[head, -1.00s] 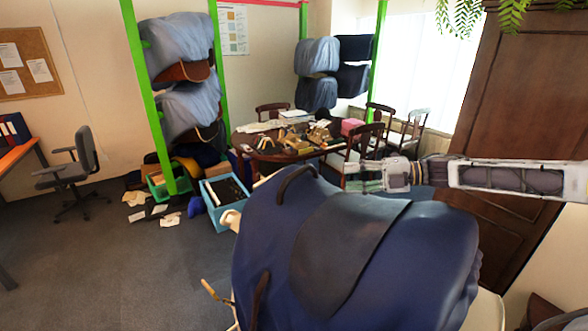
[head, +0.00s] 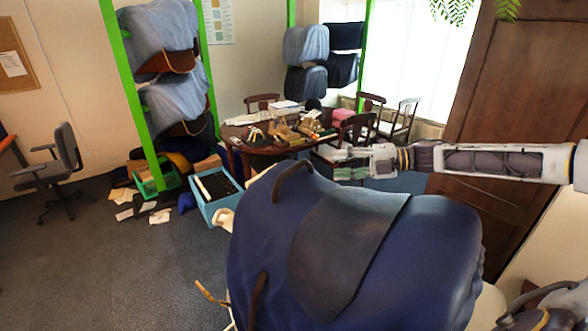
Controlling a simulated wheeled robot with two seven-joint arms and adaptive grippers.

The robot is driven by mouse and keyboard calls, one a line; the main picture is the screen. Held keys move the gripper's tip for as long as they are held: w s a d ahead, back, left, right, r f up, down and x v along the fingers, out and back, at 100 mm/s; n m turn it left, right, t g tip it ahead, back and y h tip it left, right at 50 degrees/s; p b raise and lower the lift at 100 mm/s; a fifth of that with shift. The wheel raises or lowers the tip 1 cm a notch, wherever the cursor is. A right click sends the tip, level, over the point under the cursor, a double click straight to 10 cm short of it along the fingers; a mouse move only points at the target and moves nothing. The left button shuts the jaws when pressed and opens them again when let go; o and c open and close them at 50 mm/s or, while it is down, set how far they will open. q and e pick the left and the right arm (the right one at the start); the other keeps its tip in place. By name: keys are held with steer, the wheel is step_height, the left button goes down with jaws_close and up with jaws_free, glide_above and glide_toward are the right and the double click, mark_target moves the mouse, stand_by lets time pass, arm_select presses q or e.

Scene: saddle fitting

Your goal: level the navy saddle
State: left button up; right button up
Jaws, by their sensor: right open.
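The navy saddle (head: 425,255) fills the lower middle of the head view, with a darker flap on its top and a dark strap arching at its far left end. It rests on a pale support that shows only in small parts at its edges. Its underside is hidden, and I cannot tell how far it tilts. My right gripper (head: 340,163) comes in from the right, beyond the saddle's upper edge, with its fingers pointing left. It is open and appears empty, apart from the saddle.
A dark table (head: 262,148) with many small items stands behind, with chairs around it. A blue crate (head: 214,212) and a green crate (head: 150,188) sit on the floor at left, near scattered papers. A green rack (head: 132,100) holds covered saddles. Floor at lower left is clear.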

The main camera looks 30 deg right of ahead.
steer(key=shift+w, duration=0.15)
steer(key=p, duration=0.1)
glide_toward(298, 168)
steer(key=shift+r+x, duration=0.25)
steer(key=shift+x, duration=1.1)
steer(key=shift+w+a+f, duration=0.15)
steer(key=shift+a+f, duration=0.05)
steer(key=shift+f, duration=0.2)
steer(key=shift+b+x, duration=0.7)
steer(key=shift+x, duration=0.85)
steer(key=shift+x, duration=0.8)
steer(key=shift+b+x, duration=0.5)
steer(key=shift+x, duration=1.1)
